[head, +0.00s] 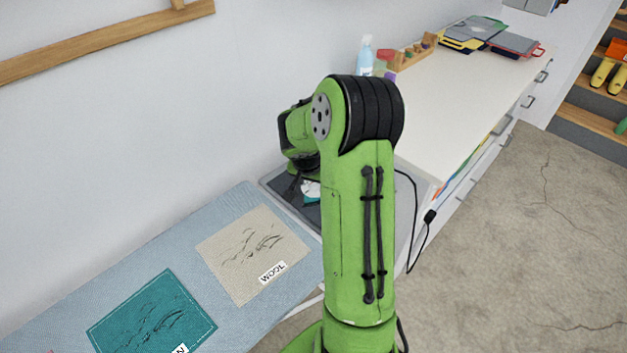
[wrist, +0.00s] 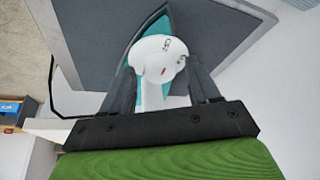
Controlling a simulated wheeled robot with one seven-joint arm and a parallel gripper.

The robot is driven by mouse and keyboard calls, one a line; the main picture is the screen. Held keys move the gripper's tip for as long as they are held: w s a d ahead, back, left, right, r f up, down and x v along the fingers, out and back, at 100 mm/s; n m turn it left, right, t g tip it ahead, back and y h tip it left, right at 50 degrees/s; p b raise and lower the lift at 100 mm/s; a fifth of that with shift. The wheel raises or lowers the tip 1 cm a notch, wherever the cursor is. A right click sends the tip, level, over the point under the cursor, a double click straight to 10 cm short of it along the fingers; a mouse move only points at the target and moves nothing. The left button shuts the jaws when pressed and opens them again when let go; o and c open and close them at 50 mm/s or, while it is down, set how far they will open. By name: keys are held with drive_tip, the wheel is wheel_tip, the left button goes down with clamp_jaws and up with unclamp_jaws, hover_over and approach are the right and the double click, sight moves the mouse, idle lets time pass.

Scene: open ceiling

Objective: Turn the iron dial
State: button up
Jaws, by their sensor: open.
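The iron has a teal soleplate and a white upper body (wrist: 152,96). In the wrist view it lies on a dark grey pad (wrist: 88,42). A round white dial (wrist: 156,52) with small dark symbols and a red mark tops it. My gripper (wrist: 162,78) is open, with one dark finger on each side of the white part. I cannot tell whether the fingers touch it. In the head view only a small white and teal piece of the iron (head: 311,190) shows, beside my green arm, which hides the rest.
A blue ironing cloth with a beige WOOL patch (head: 252,252) and a teal patch (head: 152,318) lies at lower left. A white counter (head: 462,95) with a spray bottle (head: 365,56) and several folders stands behind. A black cable (head: 414,225) hangs right of my arm.

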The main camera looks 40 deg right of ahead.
drive_tip(key=shift+c, duration=0.4)
drive_tip(key=c, duration=1)
drive_tip(key=shift+o, duration=0.2)
drive_tip(key=shift+w+a+m+g+b, duration=0.15)
drive_tip(key=shift+m+g+b, duration=0.3)
drive_tip(key=shift+m, duration=0.65)
drive_tip(key=m+g, duration=0.1)
drive_tip(key=m, duration=0.3)
drive_tip(key=shift+w+m+g+h, duration=0.2)
drive_tip(key=shift+m+g+h, duration=0.1)
drive_tip(key=shift+g, duration=0.05)
drive_tip(key=m+g, duration=0.2)
drive_tip(key=m, duration=0.3)
drive_tip(key=shift+w, duration=0.1)
drive_tip(key=shift+m+y, duration=0.3)
drive_tip(key=shift+y, duration=0.1)
